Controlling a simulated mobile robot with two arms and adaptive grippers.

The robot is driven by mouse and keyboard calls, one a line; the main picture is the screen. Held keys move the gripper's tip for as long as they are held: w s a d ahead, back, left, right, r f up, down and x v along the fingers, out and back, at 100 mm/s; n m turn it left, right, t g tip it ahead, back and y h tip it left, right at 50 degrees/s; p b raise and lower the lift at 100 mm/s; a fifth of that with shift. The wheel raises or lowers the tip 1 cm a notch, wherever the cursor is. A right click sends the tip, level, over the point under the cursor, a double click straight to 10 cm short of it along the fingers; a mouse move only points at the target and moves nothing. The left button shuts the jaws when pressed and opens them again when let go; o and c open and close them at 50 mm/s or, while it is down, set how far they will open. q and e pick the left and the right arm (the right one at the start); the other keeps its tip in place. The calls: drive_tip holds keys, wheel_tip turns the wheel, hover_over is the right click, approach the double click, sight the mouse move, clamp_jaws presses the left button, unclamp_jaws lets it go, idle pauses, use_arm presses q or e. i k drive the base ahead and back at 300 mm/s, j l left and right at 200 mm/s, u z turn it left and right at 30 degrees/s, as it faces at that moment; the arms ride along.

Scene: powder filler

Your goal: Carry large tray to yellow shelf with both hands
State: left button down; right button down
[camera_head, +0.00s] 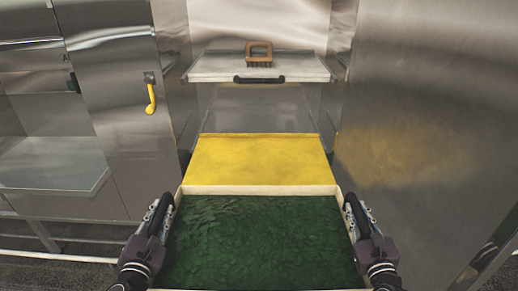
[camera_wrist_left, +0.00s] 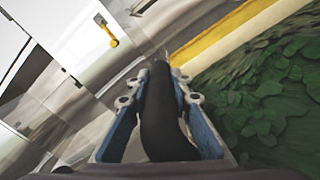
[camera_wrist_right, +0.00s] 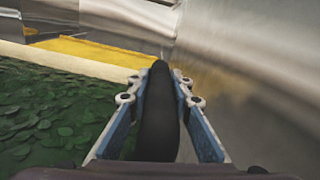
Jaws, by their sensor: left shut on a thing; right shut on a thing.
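The large tray (camera_head: 258,190) has a pale rim and is filled with dark green leafy material. It is held level in front of me, its far edge close to or over the near edge of the yellow shelf (camera_head: 260,158); I cannot tell whether they touch. My left gripper (camera_head: 160,212) is shut on the black handle (camera_wrist_left: 160,115) at the tray's left side. My right gripper (camera_head: 355,212) is shut on the black handle (camera_wrist_right: 158,115) at the tray's right side. The yellow shelf also shows in the right wrist view (camera_wrist_right: 100,53). The tray's near side is partly out of view.
A metal shelf or lid (camera_head: 215,68) with a black handle stands above the yellow shelf, bearing a wooden brush (camera_head: 259,55). Steel walls flank the opening; the right one (camera_head: 430,130) is close to my right gripper. A yellow lever (camera_head: 151,97) sticks out on the left panel.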

sight(259, 159)
drive_tip(key=i, duration=1.6)
